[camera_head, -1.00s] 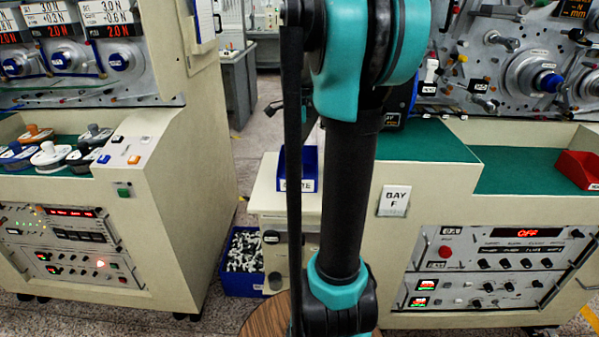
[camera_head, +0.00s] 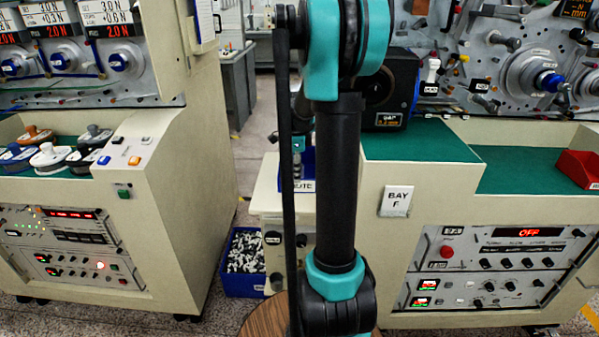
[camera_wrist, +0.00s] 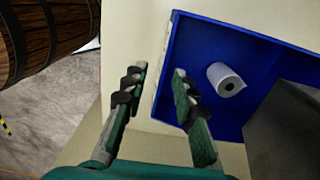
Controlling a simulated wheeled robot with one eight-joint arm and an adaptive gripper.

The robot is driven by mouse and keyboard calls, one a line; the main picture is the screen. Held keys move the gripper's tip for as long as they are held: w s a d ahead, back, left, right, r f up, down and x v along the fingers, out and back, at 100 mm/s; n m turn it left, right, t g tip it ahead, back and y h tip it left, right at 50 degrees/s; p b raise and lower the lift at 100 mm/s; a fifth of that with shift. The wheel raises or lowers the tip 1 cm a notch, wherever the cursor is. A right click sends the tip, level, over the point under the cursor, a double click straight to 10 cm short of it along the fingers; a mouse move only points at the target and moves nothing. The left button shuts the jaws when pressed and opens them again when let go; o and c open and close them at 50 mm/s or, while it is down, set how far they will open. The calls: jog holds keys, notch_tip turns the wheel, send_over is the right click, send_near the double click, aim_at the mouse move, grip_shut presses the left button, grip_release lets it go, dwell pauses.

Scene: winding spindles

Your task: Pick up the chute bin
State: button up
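The chute bin (camera_head: 308,162) is a blue open bin on the cream cabinet's ledge, with a white label ending in "UTE". My arm hides much of it in the head view. In the wrist view the blue bin (camera_wrist: 252,48) lies open below me with a white roll (camera_wrist: 226,79) inside. My gripper (camera_wrist: 158,76) is open and empty. Its left finger is outside the bin's left wall and its right finger is over the inside, with the rim between them. I cannot tell how far above the rim the fingertips are.
A grey block (camera_wrist: 285,130) covers the bin's lower right corner in the wrist view. A wooden barrel (camera_wrist: 45,35) is at upper left. A blue floor crate (camera_head: 243,262) of white pieces stands below the ledge. A black gauge box (camera_head: 391,90) is on the green bench top.

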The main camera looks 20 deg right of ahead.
aim_at(298, 192)
jog(key=shift+w+d+f, duration=0.1)
jog(key=shift+f, duration=1.25)
jog(key=shift+w+d+f, duration=0.1)
jog(key=shift+f, duration=1.2)
jog(key=shift+s, duration=0.1)
jog(key=shift+c, duration=0.5)
grip_shut()
